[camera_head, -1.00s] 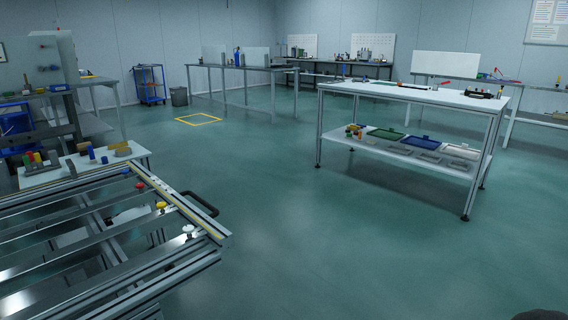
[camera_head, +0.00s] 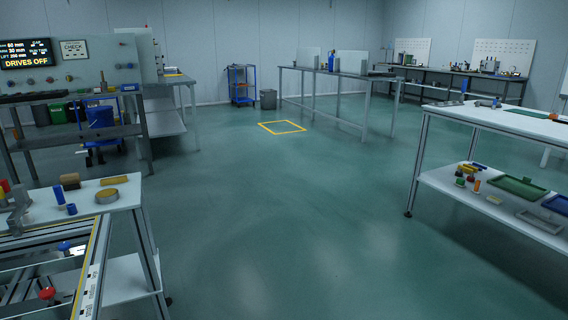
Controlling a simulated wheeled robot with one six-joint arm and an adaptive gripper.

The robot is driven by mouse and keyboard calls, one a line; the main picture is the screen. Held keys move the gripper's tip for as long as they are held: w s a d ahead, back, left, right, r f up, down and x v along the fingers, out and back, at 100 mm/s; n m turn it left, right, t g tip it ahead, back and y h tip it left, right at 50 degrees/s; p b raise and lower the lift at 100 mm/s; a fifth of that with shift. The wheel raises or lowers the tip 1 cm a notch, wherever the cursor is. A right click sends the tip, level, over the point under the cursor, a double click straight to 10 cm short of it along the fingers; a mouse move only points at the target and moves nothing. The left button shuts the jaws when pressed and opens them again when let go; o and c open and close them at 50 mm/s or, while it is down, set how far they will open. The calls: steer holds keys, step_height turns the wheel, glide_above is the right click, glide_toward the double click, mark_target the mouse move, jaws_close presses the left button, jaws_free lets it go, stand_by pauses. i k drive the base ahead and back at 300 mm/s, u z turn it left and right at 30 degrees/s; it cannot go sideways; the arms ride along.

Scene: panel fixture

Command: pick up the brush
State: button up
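I cannot pick out the brush for certain. Small items lie on the white side table (camera_head: 88,208) at the left: a brown block (camera_head: 69,181), a yellow bar (camera_head: 115,180), a round tan piece (camera_head: 106,196) and blue cylinders (camera_head: 59,194). They are too small to tell whether one is a brush. My gripper is not in view.
A metal frame with a yellow-edged rail (camera_head: 92,268) fills the lower left. A two-level white bench (camera_head: 440,182) with trays stands at the right. A yellow floor square (camera_head: 282,127) lies ahead. The green floor between is open.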

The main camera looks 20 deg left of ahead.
mark_target(69, 182)
steer(key=u, duration=0.5)
steer(key=i, duration=2)
steer(key=u, duration=2.05)
steer(key=i, duration=1)
steer(key=u, duration=0.85)
